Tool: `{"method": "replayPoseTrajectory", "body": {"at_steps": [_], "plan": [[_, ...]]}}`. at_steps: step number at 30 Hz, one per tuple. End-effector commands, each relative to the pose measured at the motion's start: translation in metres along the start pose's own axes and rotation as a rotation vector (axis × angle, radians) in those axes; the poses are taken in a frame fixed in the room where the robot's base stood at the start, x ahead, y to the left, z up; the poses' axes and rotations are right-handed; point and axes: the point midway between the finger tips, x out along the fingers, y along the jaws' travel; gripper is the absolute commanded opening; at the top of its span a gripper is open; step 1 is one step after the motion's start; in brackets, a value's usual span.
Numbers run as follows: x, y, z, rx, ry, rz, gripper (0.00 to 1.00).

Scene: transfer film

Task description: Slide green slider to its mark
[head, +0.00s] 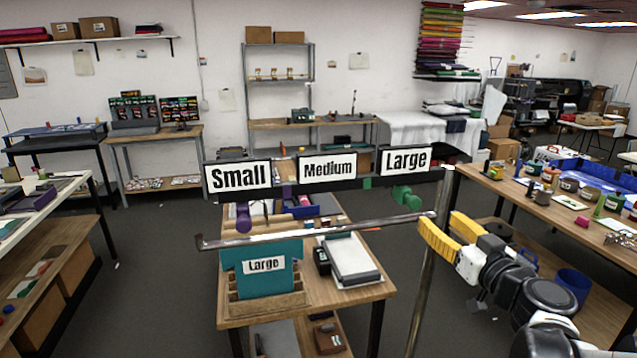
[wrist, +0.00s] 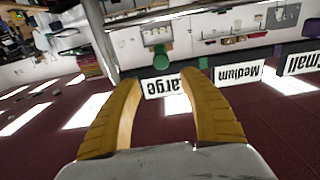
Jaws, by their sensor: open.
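The green slider (head: 408,197) is a green knob under the "Large" sign (head: 405,160), near the right end of a dark rail (head: 330,184). A small green square (head: 367,183), apparently its mark, is on the rail to the knob's left. My gripper (head: 440,221) has yellow fingers, open and empty, to the right of and below the knob. In the wrist view, where the signs appear upside down, the knob (wrist: 161,60) shows beyond and between the open fingertips (wrist: 162,80). The green square (wrist: 203,62) shows to its right there.
A purple knob (head: 244,217) hangs under the "Small" sign (head: 239,176). A metal bar (head: 320,230) crosses below the rail, and a metal post (head: 420,285) stands near my gripper. A wooden table (head: 345,292) below holds a teal "Large" folder (head: 264,277).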

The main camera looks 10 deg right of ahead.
Motion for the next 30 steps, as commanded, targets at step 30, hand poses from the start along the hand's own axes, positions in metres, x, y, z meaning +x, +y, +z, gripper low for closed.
{"method": "replayPoseTrajectory", "body": {"at_steps": [30], "plan": [[0.101,-0.002,0.002,0.001,-0.002,-0.004,0.28]]}}
